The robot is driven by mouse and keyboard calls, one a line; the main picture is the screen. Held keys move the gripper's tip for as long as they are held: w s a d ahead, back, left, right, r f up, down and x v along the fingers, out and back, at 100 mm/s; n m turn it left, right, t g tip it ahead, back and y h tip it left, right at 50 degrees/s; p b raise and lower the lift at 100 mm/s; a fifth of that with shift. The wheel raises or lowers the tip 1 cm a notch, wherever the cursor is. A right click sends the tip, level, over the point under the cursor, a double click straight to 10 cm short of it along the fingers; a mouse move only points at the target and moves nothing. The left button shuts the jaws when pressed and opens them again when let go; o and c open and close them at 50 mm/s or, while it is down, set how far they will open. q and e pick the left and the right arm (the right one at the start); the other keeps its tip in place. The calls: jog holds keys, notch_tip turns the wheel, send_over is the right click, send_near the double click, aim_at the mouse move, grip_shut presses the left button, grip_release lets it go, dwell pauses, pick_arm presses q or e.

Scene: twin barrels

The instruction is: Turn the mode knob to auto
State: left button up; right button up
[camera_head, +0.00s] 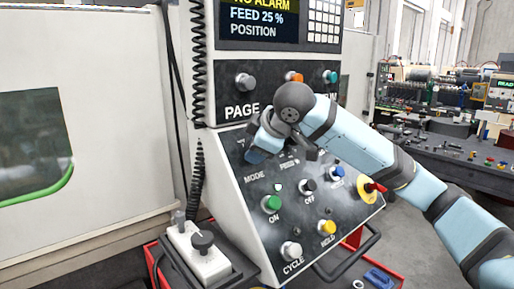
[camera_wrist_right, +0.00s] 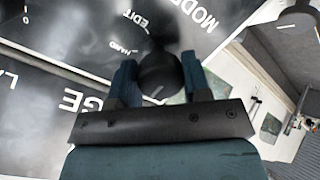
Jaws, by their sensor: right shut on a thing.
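The dark round mode knob (camera_wrist_right: 160,75) sits between the two blue fingers of my right gripper (camera_wrist_right: 158,78) in the right wrist view. The gripper is shut on it. A short pale line shows on the knob's face; I cannot tell which label it points at. The word EDIT and another small label are printed beside the knob, upside down in this view. The word MODE is near the top. In the head view my right gripper (camera_head: 262,148) is against the sloped panel above the word MODE, and it hides the knob. My left gripper is in neither view.
The sloped control panel (camera_head: 250,210) carries a green ON button (camera_head: 271,204), a black OFF button (camera_head: 309,186), a yellow HOLD button (camera_head: 327,227) and a red-topped knob (camera_head: 375,187) close under my right arm. A grey PAGE knob (camera_head: 245,81) is above. A coiled cable (camera_head: 197,60) hangs at left.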

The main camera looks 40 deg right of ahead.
dwell(0.4)
jog(key=o, duration=0.9)
jog(key=b+v, duration=0.2)
jog(key=v, duration=1.1)
jog(key=shift+s+r, duration=0.25)
jog(key=shift+r, duration=0.1)
